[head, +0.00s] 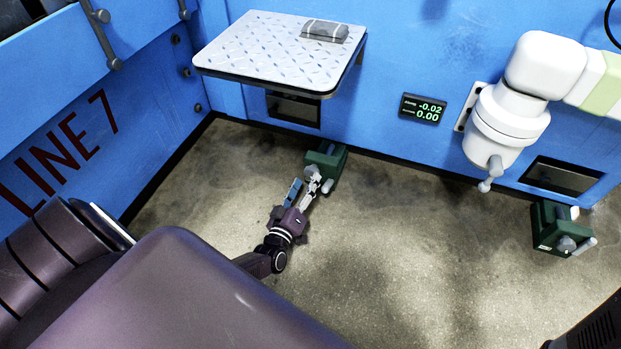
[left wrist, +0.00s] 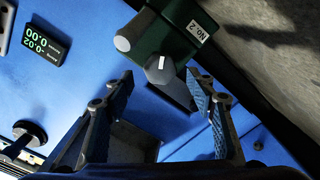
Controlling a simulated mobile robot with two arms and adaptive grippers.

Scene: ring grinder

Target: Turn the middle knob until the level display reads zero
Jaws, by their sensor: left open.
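A dark green box (head: 326,165) stands low by the blue wall in the head view. In the left wrist view the green box (left wrist: 170,30) bears a "NO. 2" label and a grey knob (left wrist: 160,69) with a white mark. My left gripper (head: 305,185) is open in front of the box. In the left wrist view its fingertips (left wrist: 160,82) lie either side of the knob with visible gaps; contact is not seen. The level display (head: 423,108) reads -0.02 on the upper line and 0.00 below. It appears upside down in the left wrist view (left wrist: 42,45).
A metal shelf (head: 270,45) with a grey block (head: 325,31) on it overhangs behind the box. Another green box (head: 562,230) with a knob stands at right. A white jointed unit (head: 510,110) projects from the wall. The floor (head: 410,240) between the boxes is clear.

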